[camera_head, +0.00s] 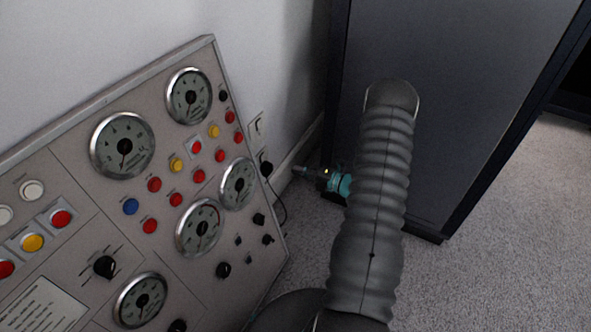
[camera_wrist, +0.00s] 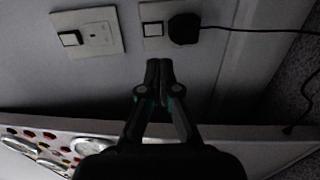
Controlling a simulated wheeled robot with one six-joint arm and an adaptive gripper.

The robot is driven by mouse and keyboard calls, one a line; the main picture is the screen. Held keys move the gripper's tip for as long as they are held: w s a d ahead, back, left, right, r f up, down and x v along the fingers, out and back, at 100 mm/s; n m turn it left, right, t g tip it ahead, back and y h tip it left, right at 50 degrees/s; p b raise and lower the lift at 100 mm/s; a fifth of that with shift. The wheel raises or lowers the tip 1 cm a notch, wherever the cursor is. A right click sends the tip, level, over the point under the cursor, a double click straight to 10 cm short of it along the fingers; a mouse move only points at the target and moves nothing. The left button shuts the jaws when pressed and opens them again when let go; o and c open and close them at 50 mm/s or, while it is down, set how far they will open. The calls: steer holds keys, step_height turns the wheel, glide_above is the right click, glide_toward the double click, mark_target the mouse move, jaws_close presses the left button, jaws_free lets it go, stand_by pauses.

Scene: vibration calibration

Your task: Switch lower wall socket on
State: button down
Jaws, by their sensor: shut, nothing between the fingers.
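The lower wall socket (camera_head: 262,158) is on the white wall just right of the gauge panel, with a black plug (camera_head: 266,169) in it. My gripper (camera_head: 299,169) is right of this socket, pointing at the wall. In the wrist view my gripper (camera_wrist: 158,66) is shut and empty, its tips just below the plate in the picture. I cannot tell whether the tips touch the wall. The switch position is too small to tell.
The upper wall socket (camera_head: 257,127) is unplugged; it also shows in the wrist view (camera_wrist: 104,43). A gauge panel (camera_head: 95,207) with buttons and knobs stands close on the left. A dark cabinet (camera_head: 455,70) stands behind my arm. A black cable (camera_wrist: 250,31) runs from the plug.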

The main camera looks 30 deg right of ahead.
mark_target(264, 161)
steer(key=x, duration=1.1)
steer(key=shift+w+a, duration=0.15)
steer(key=shift+a, duration=0.1)
steer(key=shift+f, duration=0.1)
